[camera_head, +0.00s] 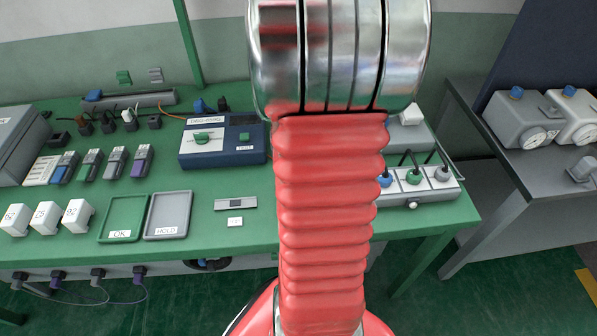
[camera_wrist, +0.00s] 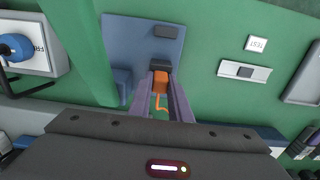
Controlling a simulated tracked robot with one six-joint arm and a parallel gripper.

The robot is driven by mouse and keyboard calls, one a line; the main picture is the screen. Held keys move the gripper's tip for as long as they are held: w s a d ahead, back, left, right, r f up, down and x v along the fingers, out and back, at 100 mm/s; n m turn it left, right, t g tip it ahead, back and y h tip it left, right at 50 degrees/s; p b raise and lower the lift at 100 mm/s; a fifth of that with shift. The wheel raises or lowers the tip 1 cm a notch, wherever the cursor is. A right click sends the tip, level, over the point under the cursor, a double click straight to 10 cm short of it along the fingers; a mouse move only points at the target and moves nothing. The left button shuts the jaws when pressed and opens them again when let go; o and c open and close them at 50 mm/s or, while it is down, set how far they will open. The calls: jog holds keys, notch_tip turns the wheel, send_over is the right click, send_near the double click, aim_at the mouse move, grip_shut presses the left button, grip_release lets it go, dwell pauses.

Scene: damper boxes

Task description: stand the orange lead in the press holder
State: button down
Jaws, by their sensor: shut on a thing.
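The orange lead (camera_wrist: 160,84) shows in the wrist view as an orange plug with a thin orange cable curling back toward my wrist. My gripper (camera_wrist: 161,78) is shut on the plug, one finger on each side. Just beyond the plug is a dark block (camera_wrist: 160,66) on a blue-grey plate (camera_wrist: 130,45), which looks like the press holder. The plug overlaps this block in the picture; I cannot tell whether it is in it, touching or above it. In the head view my red arm hides the gripper, the lead and the plate.
A blue block (camera_wrist: 122,84) stands beside the fingers. A white box with coloured plugs (camera_head: 413,181) is right of my arm. A blue tester (camera_head: 222,142), green OK tray (camera_head: 123,217) and grey HOLD tray (camera_head: 168,215) are left. A small grey plate (camera_head: 235,204) lies on bare bench.

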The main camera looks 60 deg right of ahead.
jog(key=shift+f, duration=0.15)
jog(key=c, duration=1.6)
grip_release()
jog(key=shift+o, duration=0.2)
notch_tip(320, 180, up, 14)
jog(key=shift+f, duration=0.1)
